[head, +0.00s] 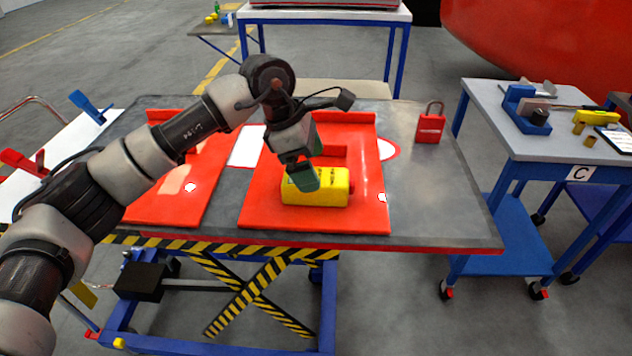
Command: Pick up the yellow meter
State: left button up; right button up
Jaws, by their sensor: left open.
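The yellow meter (333,190) lies on its side on a red tray (259,219) on the grey lift table. My left gripper (303,186) is directly over the left part of the meter, pointing down, with its green fingers in front of it. The fingers hide part of the meter's top and front. I cannot tell from this view whether they touch it. The gripper is open. My right gripper is not in view.
A red padlock (430,127) stands at the table's back right. Another red tray (172,205) lies to the left. A side table marked C (546,149) with a blue vise (521,108) stands at the right.

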pick_arm(q)
jog(key=p+x, duration=0.1)
jog(key=x, duration=0.3)
jog(key=shift+f, duration=0.3)
jog(key=shift+w+d+f, duration=0.1)
jog(key=shift+d+f, duration=0.05)
jog(key=shift+f, duration=0.3)
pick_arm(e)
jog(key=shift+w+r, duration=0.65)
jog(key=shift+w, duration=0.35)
pick_arm(q)
jog(key=shift+f, duration=0.1)
jog(key=c, duration=1.3)
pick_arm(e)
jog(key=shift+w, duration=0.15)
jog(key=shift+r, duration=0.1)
